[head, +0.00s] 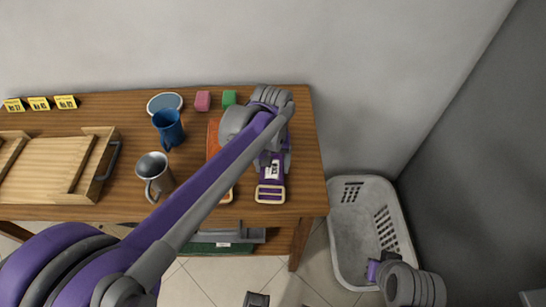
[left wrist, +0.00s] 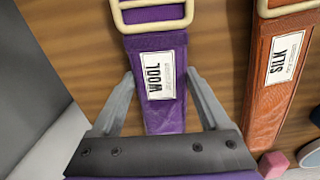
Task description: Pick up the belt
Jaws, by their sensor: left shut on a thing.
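A purple belt (head: 264,185) with a cream buckle and a white tag lies along the right part of the wooden table. In the left wrist view this purple belt (left wrist: 166,115) runs between my fingers, and its tag reads WOOL. My left gripper (left wrist: 159,76) is shut on it just below the buckle, a finger along each edge. In the head view my left arm and wrist cover much of the belt. An orange-brown belt (left wrist: 277,85) with a SILK tag lies beside it; its orange strap (head: 213,138) shows left of my arm.
Left of the belts on the table (head: 120,207) stand a blue mug (head: 168,129), a grey metal mug (head: 153,168), and a wooden tray (head: 45,170). Pink (head: 202,101) and green (head: 229,98) blocks lie behind. A laundry basket (head: 350,240) stands on the floor at right.

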